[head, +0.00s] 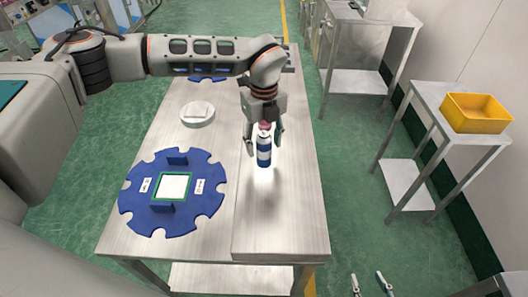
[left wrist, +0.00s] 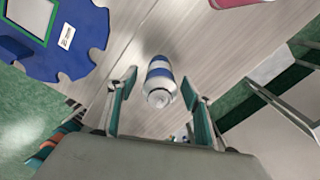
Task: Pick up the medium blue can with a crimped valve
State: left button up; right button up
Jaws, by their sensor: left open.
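Whether the valve is crimped is too small to tell. My right gripper (head: 367,276) shows only two spread fingertips at the bottom edge, with nothing between them.
A blue notched disc (head: 205,213) with a green-framed white square lies on the table's left (head: 130,246). A white round piece (head: 197,114) is behind it. A yellow bin (head: 475,112) stands on a side table at right. The table's front right is clear.

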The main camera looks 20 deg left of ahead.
pick_arm(q)
jog(key=c, duration=1.2)
jog(key=shift+r, duration=0.15)
